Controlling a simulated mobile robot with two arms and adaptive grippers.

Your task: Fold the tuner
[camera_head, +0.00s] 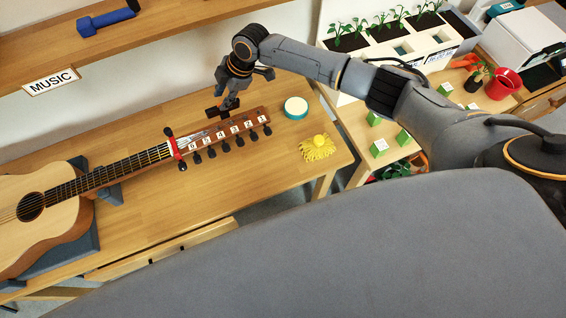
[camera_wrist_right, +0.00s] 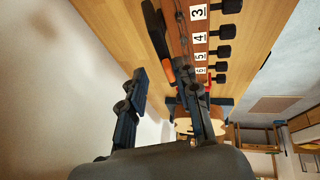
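The acoustic guitar (camera_head: 60,205) lies on the wooden bench with its headstock (camera_head: 252,121) pointing right. White number labels and black tuning pegs line the headstock. A small dark piece (camera_head: 213,113), which looks like the clip-on tuner, stands at the headstock's far edge. In the right wrist view a black, orange-edged piece (camera_wrist_right: 157,35) there is probably the same tuner. My right gripper (camera_head: 228,100) is above that edge, close to the tuner. In the wrist view its fingers (camera_wrist_right: 160,72) are apart, with nothing visible clamped between them. Contact cannot be told. My left gripper is not in view.
A red clamp-like piece (camera_head: 175,149) sits at the neck's end. A round teal-rimmed tin (camera_head: 296,107) and a yellow cloth (camera_head: 318,148) lie right of the headstock. A shelf with a MUSIC sign (camera_head: 52,81) is behind. The bench front is mostly clear.

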